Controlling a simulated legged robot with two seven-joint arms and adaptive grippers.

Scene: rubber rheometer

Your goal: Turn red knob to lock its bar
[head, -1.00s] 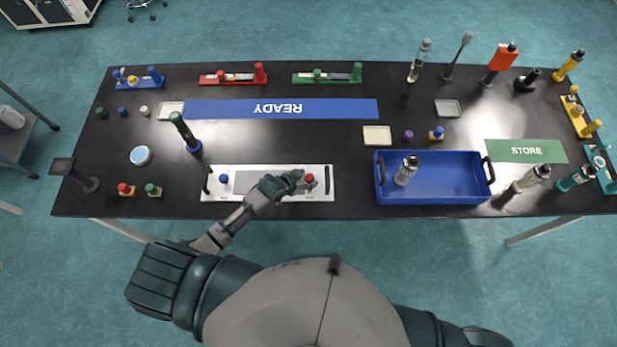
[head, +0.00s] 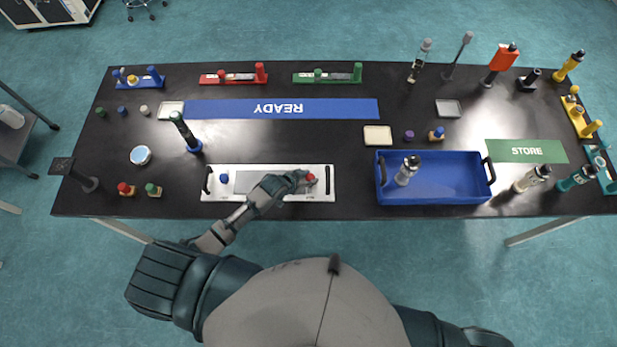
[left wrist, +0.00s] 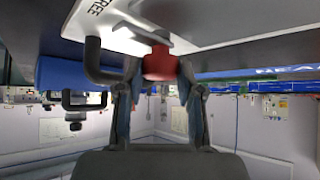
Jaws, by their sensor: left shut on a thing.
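The red knob (head: 311,177) sits at the right end of a white panel (head: 262,196) near the table's front edge. In the left wrist view the red knob (left wrist: 160,64) lies between the two fingers. My left gripper (head: 303,180) is shut on the red knob, and it also shows in the left wrist view (left wrist: 160,80). The bar of the red knob is not clear to me; a pale metal piece (left wrist: 140,33) shows behind the knob. My right gripper is not in view.
A blue knob (head: 224,178) sits at the panel's left end, and dark handles (head: 327,180) stand at both ends. A blue tray (head: 450,198) with a bottle (head: 407,170) is to the right. A dark bottle (head: 185,132) stands behind the panel.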

